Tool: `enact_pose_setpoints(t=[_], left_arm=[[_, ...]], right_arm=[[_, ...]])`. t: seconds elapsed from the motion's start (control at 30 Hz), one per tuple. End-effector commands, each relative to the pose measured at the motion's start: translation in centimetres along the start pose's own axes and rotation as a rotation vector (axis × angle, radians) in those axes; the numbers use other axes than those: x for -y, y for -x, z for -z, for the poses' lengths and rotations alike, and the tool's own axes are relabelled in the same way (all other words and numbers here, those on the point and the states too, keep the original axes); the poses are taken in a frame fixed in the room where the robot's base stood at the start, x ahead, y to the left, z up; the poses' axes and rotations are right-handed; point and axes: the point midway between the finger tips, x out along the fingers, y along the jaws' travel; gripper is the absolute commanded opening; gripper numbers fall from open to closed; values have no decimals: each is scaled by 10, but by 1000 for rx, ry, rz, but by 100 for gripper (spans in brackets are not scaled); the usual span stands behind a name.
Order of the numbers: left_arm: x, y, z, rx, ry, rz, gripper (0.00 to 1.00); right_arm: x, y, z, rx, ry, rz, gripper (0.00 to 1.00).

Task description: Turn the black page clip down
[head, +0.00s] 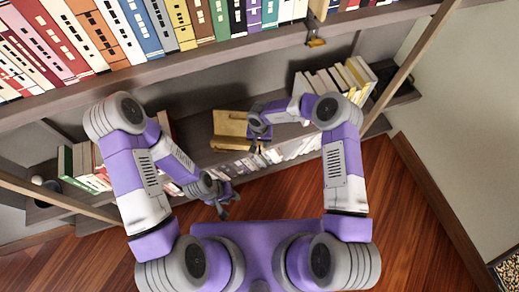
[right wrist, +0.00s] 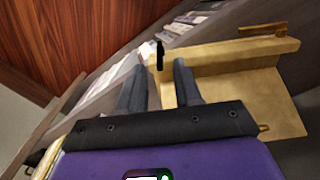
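A wooden book stand (head: 229,124) lies on the lower shelf, and it fills the right part of the right wrist view (right wrist: 225,58). The black page clip (right wrist: 160,55) stands upright at the stand's ledge in the right wrist view. I cannot make it out in the head view. My right gripper (head: 258,131) is at the right end of the stand. In the right wrist view its two fingers (right wrist: 161,72) are apart, with the clip in line with the gap near the fingertips; contact is not clear. My left gripper (head: 230,203) hangs low, empty, its fingers apart, away from the stand.
A second wooden clip (right wrist: 262,29) lies along the stand's far edge. Books (head: 335,78) stand right of the stand, and more (head: 82,165) stand at the left. The upper shelf (head: 230,50) with a book row overhangs behind. The wooden floor (head: 400,215) is clear.

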Motion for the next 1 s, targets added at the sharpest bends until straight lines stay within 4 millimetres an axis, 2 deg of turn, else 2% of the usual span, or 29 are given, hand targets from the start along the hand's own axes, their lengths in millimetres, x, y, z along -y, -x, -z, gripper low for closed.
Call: enact_pose_setpoints(t=[0.1, 0.3, 0.4, 0.63, 0.67, 0.87, 1.0], left_arm=[[4, -10, 0, 0, 0, 0, 34], [8, -21, 1, 0, 0, 0, 34], [9, -23, 1, 0, 0, 0, 34], [8, -22, 1, 0, 0, 0, 34], [8, -22, 1, 0, 0, 0, 34], [8, -22, 1, 0, 0, 0, 34], [8, -22, 1, 0, 0, 0, 34]], right_arm=[[0, -23, -1, 1, 1, -1, 34], [0, -53, 0, -1, 1, -1, 34], [0, -60, 0, -1, 1, -1, 34], [0, -60, 0, -2, 0, 0, 34], [0, -60, 0, -2, 0, -1, 32], [0, -60, 0, -2, 0, -1, 2], [0, -60, 0, -2, 0, -1, 0]])
